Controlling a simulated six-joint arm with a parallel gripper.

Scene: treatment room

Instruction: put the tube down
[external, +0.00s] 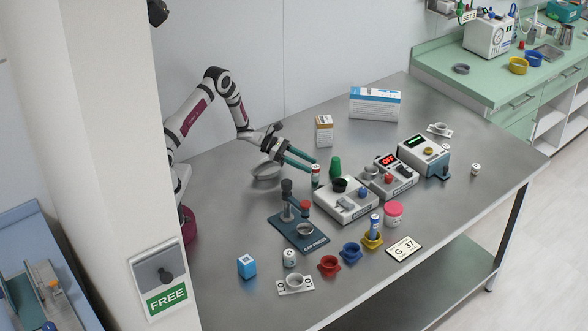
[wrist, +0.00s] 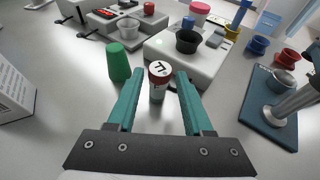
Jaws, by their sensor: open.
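A small pale tube with a red top rim and a dark mark on its white lid (wrist: 159,70) stands upright on the steel table, beside a white device (external: 345,203). It also shows in the external view (external: 315,177), just at my fingertips. My gripper (external: 308,164) is open, its two teal fingers on either side of the tube in the wrist view (wrist: 159,82), with gaps visible. A blue tube (external: 374,224) stands upright in a yellow holder (external: 372,240); it also shows in the wrist view (wrist: 238,18).
A green cone (external: 335,166) stands close behind the small tube. A dark blue stand (external: 298,232), red (external: 329,265) and blue (external: 350,253) cups are nearer the front. Boxes (external: 324,131) stand at the back. The table's left part is largely clear.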

